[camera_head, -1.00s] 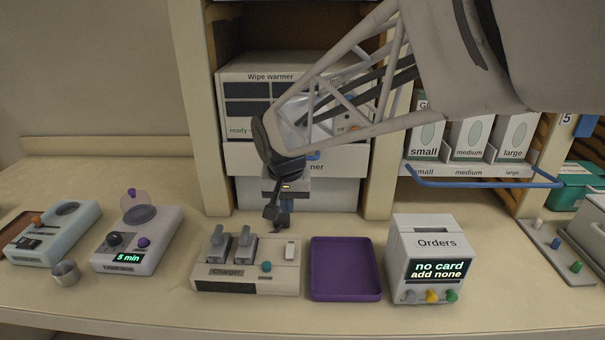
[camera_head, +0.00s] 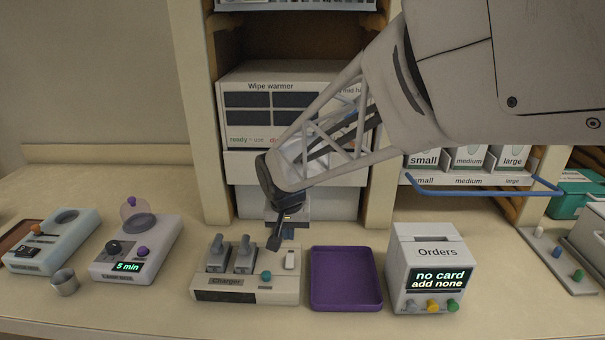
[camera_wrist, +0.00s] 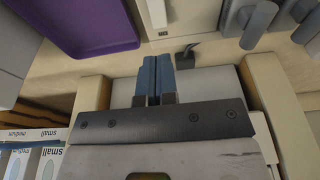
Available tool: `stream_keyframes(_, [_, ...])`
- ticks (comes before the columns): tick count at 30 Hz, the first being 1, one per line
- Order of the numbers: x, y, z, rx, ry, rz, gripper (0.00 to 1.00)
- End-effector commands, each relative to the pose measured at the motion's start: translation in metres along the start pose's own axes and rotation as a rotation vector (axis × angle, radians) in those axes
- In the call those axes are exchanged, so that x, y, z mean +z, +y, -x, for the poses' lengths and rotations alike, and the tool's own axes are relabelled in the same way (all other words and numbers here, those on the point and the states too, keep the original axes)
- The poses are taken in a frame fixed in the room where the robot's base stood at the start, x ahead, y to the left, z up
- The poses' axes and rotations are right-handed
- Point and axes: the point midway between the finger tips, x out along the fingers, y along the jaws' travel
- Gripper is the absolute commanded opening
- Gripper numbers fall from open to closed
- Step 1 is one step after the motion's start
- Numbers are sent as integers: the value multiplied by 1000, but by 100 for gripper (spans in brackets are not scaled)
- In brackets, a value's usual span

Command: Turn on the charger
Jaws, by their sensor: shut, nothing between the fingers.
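The charger (camera_head: 222,282) is a cream box at the front middle of the counter. Two grey handled pieces (camera_head: 231,254) stand on its top left. A teal button (camera_head: 266,275) is on its front right, and a white rocker-like switch (camera_head: 290,260) is at its right rear. My gripper (camera_head: 288,234) points down just behind the charger's right end, apart from it. Its blue fingers are together and empty. In the wrist view my gripper (camera_wrist: 155,58) shows near the white switch (camera_wrist: 158,14), with a dark cable at the charger's back edge.
A purple tray (camera_head: 345,303) sits right of the charger, then the Orders box (camera_head: 432,243). A lamp timer device (camera_head: 135,250) reading 5 min and a metal cup (camera_head: 65,283) are left. The wipe warmer (camera_head: 255,120) stands behind.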

Motion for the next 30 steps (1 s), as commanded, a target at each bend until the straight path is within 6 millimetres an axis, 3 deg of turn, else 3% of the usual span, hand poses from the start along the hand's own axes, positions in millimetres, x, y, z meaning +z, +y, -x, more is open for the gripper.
stream_keyframes(9, [0,0,-48,0,-2,0,0])
stream_keyframes(15, [0,0,-68,0,0,0,0])
stream_keyframes(30, [0,0,-76,-1,0,0,0])
